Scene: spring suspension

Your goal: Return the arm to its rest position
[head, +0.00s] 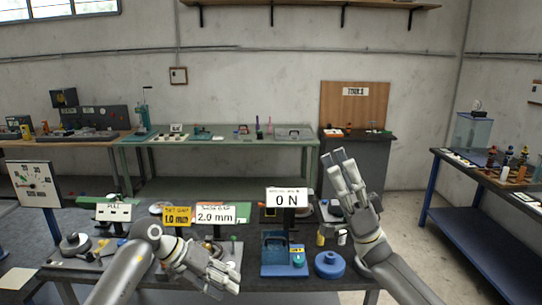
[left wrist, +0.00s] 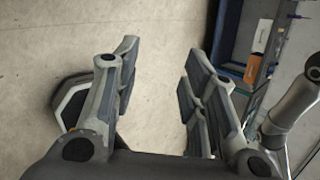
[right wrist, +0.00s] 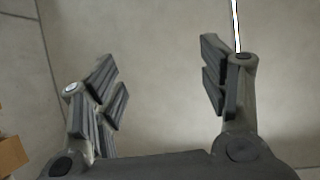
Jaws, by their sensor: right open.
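My left gripper (head: 222,281) is low over the front of the workbench, its fingers pointing right. In the left wrist view my left gripper (left wrist: 160,85) is open, with nothing between its fingers. My right gripper (head: 341,160) is raised at the bench's right end, its fingers pointing up. In the right wrist view my right gripper (right wrist: 160,80) is open and empty, with a plain grey surface beyond it. A blue fixture (head: 274,262) stands on the bench between the two grippers, under a white "0 N" sign (head: 287,197).
A blue round part (head: 329,264) sits beside the right forearm. Yellow "1.0 mm" (head: 176,216) and white "2.0 mm" (head: 216,214) signs stand behind the left gripper. A grey round part (head: 75,245) is at the left. A blue-legged table (head: 490,230) stands right, across open floor.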

